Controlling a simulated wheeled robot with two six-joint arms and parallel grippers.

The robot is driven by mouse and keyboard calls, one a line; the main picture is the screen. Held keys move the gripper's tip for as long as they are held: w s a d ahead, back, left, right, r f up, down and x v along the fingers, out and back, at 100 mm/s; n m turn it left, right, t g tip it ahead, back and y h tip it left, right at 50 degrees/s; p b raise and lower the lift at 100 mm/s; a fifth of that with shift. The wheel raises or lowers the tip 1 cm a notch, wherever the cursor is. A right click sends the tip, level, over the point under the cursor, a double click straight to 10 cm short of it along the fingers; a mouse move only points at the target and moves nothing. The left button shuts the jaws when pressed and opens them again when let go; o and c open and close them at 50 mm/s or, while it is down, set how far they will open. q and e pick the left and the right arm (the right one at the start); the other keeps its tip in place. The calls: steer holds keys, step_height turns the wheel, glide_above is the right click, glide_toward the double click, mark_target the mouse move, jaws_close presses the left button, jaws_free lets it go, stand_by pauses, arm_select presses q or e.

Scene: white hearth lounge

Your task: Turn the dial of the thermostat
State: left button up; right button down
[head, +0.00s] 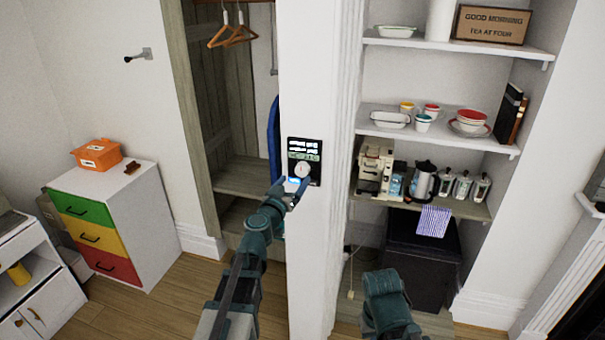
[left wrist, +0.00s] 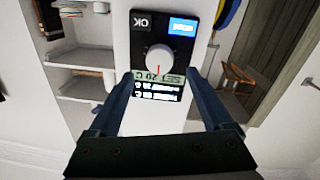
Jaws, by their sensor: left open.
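The thermostat (head: 305,150) is a black panel on the narrow white wall between the wardrobe and the shelves. Its round white dial (head: 302,171) has a red mark, which shows in the left wrist view, where the dial (left wrist: 159,58) sits beyond the fingertips. That view is upside down and also shows the display, a blue button and an "OK" button. My left gripper (head: 290,192) is open just in front of the panel's lower part. In the left wrist view its fingers (left wrist: 163,80) are spread to either side, with nothing between them. My right gripper is not visible; only part of my right arm shows.
An open wardrobe (head: 230,110) with hangers is left of the wall. Shelves (head: 440,125) with dishes, a kettle and jars are on the right. A drawer cabinet (head: 150,220) stands at the left. Wooden floor (head: 180,310) is clear before the wardrobe.

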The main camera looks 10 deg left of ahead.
mark_target(301, 172)
arm_select(q)
steer(key=w, duration=0.4)
steer(key=shift+w+d, duration=0.25)
steer(key=shift+w, duration=0.15)
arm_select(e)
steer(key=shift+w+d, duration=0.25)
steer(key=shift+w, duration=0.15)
arm_select(q)
jaws_close()
